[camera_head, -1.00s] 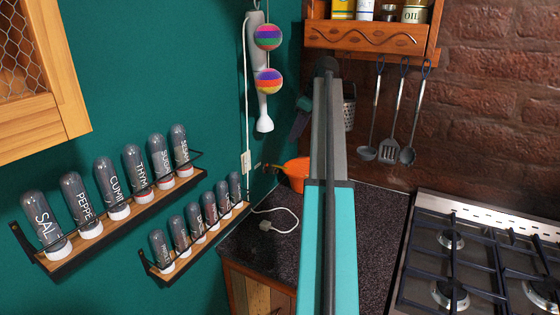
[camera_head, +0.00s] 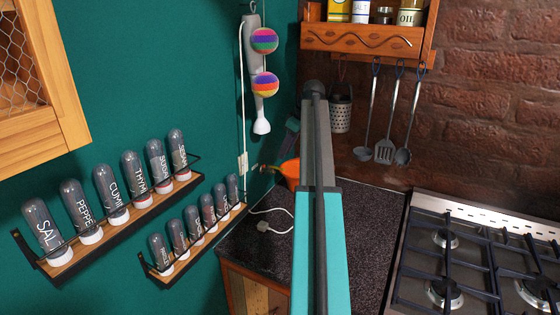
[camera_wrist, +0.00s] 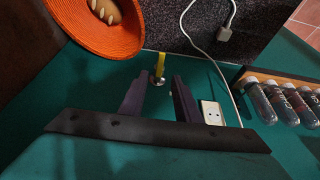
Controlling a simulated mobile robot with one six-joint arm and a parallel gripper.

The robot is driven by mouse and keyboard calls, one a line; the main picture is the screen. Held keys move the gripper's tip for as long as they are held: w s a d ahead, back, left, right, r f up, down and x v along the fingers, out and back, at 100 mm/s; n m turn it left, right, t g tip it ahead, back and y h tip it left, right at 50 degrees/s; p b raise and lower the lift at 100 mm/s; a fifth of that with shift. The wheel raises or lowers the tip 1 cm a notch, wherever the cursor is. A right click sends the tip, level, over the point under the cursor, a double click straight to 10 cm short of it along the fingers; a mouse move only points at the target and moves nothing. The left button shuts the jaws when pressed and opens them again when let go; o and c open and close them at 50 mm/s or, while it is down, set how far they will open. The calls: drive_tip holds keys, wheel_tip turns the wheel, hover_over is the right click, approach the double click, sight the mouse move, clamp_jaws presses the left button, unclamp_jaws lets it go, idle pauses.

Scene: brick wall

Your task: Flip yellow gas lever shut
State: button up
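The yellow gas lever (camera_wrist: 161,64) stands on a small metal valve (camera_wrist: 156,80) on the teal wall in the wrist view. In the head view a small valve (camera_head: 266,168) shows on the wall left of the orange bowl; the lever's details are too small there. My gripper (camera_wrist: 159,80) is open, its two dark purple fingers apart. The lever appears between and just beyond the fingertips in the picture. I see no contact, and the remaining depth is hard to judge. My own arm covers part of the bowl in the head view.
The orange bowl (camera_wrist: 100,22) holding pale items is close to the lever. A white socket (camera_wrist: 212,113) and a white cable (camera_wrist: 207,54) lie to the right. Spice jars (camera_head: 122,187) line wall shelves. The gas hob (camera_head: 470,262) stands at right; the dark counter (camera_head: 372,220) is mostly clear.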

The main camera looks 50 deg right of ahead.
sight(277, 168)
drive_tip(key=shift+p+x, duration=0.85)
drive_tip(key=shift+x, duration=2.55)
drive_tip(key=shift+c, duration=0.5)
clamp_jaws()
drive_tip(key=shift+a, duration=0.15)
